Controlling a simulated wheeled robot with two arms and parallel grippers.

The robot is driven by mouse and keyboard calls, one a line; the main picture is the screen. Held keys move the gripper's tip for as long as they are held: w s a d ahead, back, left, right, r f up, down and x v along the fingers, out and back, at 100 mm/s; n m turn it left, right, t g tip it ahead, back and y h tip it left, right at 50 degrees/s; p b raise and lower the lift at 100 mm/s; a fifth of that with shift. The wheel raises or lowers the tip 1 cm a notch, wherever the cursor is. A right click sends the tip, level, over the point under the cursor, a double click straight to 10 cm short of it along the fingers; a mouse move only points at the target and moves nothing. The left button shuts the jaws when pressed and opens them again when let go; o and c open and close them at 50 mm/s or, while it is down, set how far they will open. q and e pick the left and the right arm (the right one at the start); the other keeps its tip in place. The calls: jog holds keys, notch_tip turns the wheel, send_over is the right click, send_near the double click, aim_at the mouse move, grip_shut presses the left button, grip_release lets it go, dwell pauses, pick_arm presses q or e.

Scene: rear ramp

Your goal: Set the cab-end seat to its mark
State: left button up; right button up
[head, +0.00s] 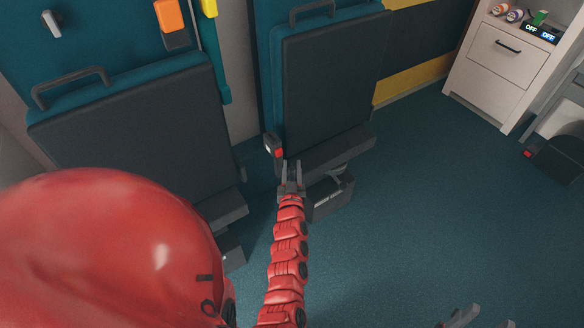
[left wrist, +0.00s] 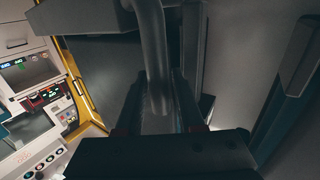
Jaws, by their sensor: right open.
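Two teal-backed seats with dark grey pads stand side by side in the head view: a left seat (head: 130,130) and a right seat (head: 325,85). I cannot tell which is the cab-end one, and no mark is clear. A small red-tipped lever (head: 275,148) sits at the right seat's lower left side. My left gripper (head: 291,172) is just below it, fingers apart, by the seat's front edge. In the left wrist view, a grey curved bar (left wrist: 155,55) runs down between its fingers (left wrist: 160,115). My right gripper (head: 485,320) is open and empty at the bottom edge, mostly cut off.
A pale cabinet (head: 505,65) with a drawer and small items on top stands at the upper right. A dark box with a red part (head: 555,158) is at the right edge. The blue floor (head: 430,200) between is clear. My red body hides the lower left.

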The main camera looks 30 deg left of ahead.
pick_arm(q)
jog(key=shift+w+a, duration=0.35)
jog(key=shift+w, duration=0.2)
grip_shut()
dwell(1.1)
